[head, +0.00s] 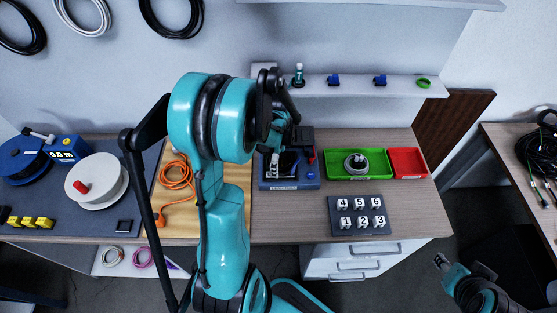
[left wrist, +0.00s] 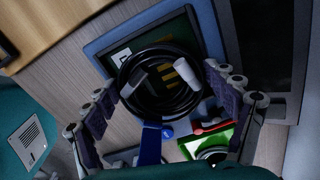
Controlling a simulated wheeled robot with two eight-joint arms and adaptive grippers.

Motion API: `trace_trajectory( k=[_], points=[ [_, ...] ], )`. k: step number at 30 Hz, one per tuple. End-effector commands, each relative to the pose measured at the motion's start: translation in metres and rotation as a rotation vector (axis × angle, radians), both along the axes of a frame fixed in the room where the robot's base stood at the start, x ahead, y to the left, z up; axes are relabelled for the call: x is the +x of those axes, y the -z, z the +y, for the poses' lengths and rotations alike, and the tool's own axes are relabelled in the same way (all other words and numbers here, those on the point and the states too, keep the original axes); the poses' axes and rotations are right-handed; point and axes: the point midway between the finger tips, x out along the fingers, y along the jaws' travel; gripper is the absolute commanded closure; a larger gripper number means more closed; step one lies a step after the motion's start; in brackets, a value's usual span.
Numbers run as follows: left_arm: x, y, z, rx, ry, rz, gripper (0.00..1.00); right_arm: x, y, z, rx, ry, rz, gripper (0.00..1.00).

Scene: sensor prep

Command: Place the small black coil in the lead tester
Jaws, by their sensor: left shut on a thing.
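In the left wrist view, my left gripper (left wrist: 168,88) is shut on the small black coil (left wrist: 190,101), whose loop spans the space between the two fingers. A dark plug and a pale grey cylindrical end lie across the loop. The lead tester (left wrist: 98,47), with a blue frame and dark green panel, is below and behind the coil, which hides part of it. I cannot tell whether they touch. In the head view the tester (head: 290,186) stands on the bench, partly hidden by my left arm and gripper (head: 283,140). My right gripper (head: 440,261) is at the lower right, away from the bench; its jaw gap is unclear.
A green tray (head: 334,172) with a grey coil and a red tray (head: 407,163) are right of the tester. A dark numbered block (head: 335,230) sits in front of them. A shelf (head: 405,91) with small items hangs behind. Bare bench lies front-left of the block.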

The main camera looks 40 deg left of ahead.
Motion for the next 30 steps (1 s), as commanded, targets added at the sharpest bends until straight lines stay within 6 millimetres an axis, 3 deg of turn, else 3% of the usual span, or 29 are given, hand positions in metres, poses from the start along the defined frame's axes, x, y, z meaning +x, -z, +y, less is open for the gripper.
trace_trajectory(
  k=[3,4,6,19,23,30],
  points=[
    [0.0,0.004,0.0,0.0,0.0,0.0,0.5,0.0,0.004,0.0,0.0,0.0,0.0,0.6],
    [0.0,0.004,0.0,0.0,0.0,0.0,0.12,0.0,0.004,0.0,0.0,0.0,0.0,0.6],
    [0.0,0.003,0.0,0.0,0.0,0.0,0.0,0.0,0.003,0.0,0.0,0.0,0.0,0.6],
    [0.0,-0.003,0.0,0.0,0.0,0.0,0.0,0.0,-0.003,0.0,0.0,0.0,0.0,0.6],
    [0.0,-0.024,0.0,0.0,0.0,0.0,0.0,0.0,-0.009,0.0,0.0,0.0,0.0,0.6],
    [0.0,-0.079,0.0,0.0,0.0,0.0,0.0,0.0,-0.025,0.0,0.0,0.0,0.0,0.6]
  ],
)
